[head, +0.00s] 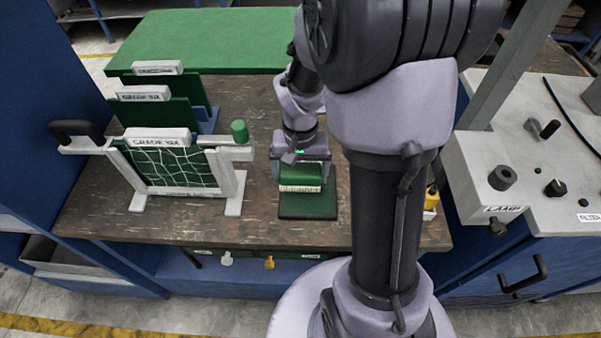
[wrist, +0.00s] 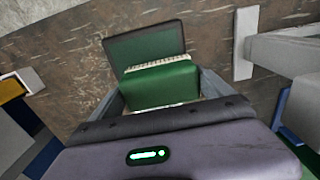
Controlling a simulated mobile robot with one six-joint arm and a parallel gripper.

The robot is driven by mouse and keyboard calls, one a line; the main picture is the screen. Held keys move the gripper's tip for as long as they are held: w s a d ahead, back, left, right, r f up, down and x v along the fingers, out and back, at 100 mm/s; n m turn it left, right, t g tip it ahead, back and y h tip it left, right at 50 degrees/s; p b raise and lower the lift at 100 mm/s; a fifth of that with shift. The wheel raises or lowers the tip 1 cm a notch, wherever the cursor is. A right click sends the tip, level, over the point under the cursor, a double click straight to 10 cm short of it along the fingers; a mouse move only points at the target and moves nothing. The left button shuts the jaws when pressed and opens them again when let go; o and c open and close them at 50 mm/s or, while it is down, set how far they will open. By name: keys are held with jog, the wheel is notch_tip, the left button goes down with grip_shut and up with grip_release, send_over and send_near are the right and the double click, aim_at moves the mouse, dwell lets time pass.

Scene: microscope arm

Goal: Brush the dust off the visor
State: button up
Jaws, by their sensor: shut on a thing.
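My gripper (head: 301,172) points down over the bench and is shut on a green brush (head: 300,173) with pale bristles. In the wrist view the brush (wrist: 160,85) sits between the two fingers. Right by the bristles is a flat dark green pad (head: 308,207), which also shows in the wrist view (wrist: 146,42). I cannot tell whether the bristles touch it. No part is labelled visor. A dark green pane with pale crossing lines (head: 175,167) stands upright in a white frame, left of my gripper. Whether this pane is the visor is unclear, and I cannot make out dust.
More labelled dark green panels (head: 160,108) stand behind the frame. A green knob (head: 239,131) tops the frame's right side. A green mat (head: 200,40) lies at the back. A grey lamp console (head: 540,150) stands right. Bare bench (head: 150,225) lies in front.

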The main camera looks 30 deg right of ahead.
aim_at(308, 189)
notch_tip(308, 189, up, 2)
jog(key=shift+p, duration=0.45)
jog(key=shift+f, duration=0.15)
jog(key=f+b, duration=0.1)
jog(key=s+f+b, duration=0.1)
jog(key=a+f+b, duration=0.1)
jog(key=f+b, duration=0.1)
jog(key=shift+s, duration=0.3)
jog(key=shift+s+a+f, duration=0.1)
jog(key=shift+s, duration=0.05)
jog(key=shift+f+b, duration=0.45)
jog(key=shift+b, duration=0.15)
jog(key=shift+s+d+r, duration=0.1)
jog(key=shift+s+d, duration=0.4)
jog(key=shift+d, duration=0.25)
